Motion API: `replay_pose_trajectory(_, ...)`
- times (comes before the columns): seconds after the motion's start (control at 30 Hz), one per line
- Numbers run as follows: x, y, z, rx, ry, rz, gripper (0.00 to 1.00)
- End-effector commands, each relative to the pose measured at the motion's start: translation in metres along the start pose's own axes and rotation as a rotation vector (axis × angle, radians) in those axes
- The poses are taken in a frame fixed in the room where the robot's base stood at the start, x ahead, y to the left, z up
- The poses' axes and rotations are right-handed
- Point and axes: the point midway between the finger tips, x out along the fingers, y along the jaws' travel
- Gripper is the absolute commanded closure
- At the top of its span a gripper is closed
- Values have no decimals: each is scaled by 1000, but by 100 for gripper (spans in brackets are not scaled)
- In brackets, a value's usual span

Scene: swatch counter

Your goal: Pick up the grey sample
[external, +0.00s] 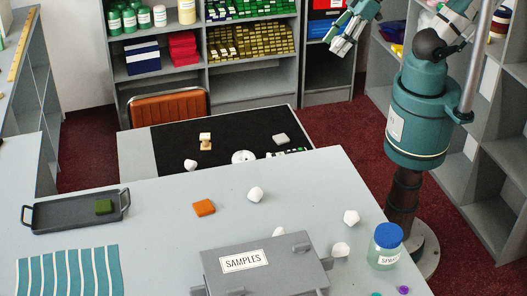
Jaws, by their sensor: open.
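The grey sample (281,139) is a small flat light-grey block. It lies near the right side of the black mat (170,142) on the far counter in the external view. My gripper (338,45) is at the top of the view, high up and to the right of the grey sample, well apart from it. Its teal and white fingers are open, and I see nothing between them.
A wooden piece (206,141) and a white disc (243,157) are on the mat. The near counter holds an orange sample (204,207), white lumps (255,194), a tray (60,216) with a green sample (104,206), a SAMPLES box (265,270) and a blue-lidded jar (385,255).

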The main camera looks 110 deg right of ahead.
Motion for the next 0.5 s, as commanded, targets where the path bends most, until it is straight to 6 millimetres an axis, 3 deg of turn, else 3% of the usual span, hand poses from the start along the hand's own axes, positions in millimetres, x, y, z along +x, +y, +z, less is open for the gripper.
replay_pose_trajectory(0.5, 6, 2, 0, 23, -10, 2, 49)
